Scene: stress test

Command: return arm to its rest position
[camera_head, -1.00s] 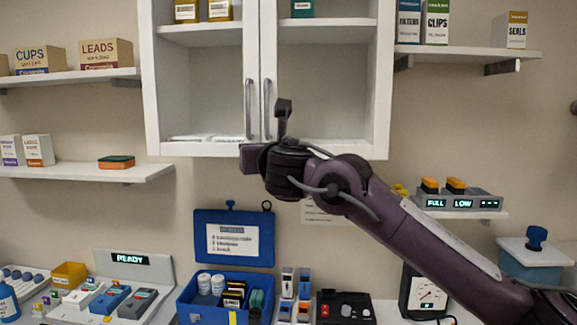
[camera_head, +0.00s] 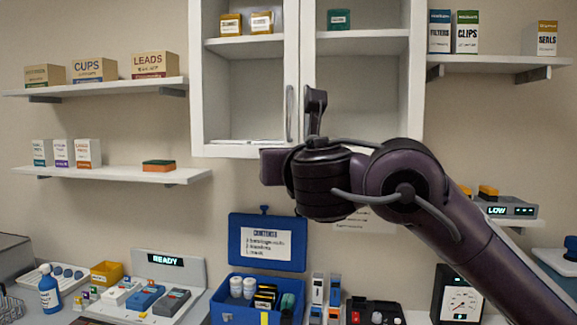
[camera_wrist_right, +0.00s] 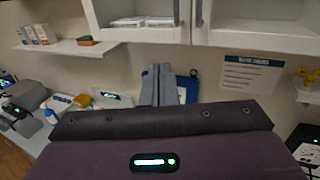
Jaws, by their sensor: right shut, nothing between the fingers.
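My right arm (camera_head: 405,185) comes in from the right in the head view and reaches up in front of the wall cabinet (camera_head: 410,90). Its wrist is raised above the counter, before the cabinet's lower edge. In the right wrist view, the two grey fingers of my right gripper (camera_wrist_right: 157,85) stand close together, shut and empty. They touch no object that I can see. My left gripper is out of view.
Left shelves hold labelled boxes (camera_head: 95,69) and a sponge (camera_head: 158,166). The counter below carries a blue toolbox (camera_head: 245,316), a "READY" panel (camera_head: 165,260), a blue bottle (camera_head: 49,290) and a gauge (camera_head: 461,302). Another shelf (camera_head: 500,63) is at upper right.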

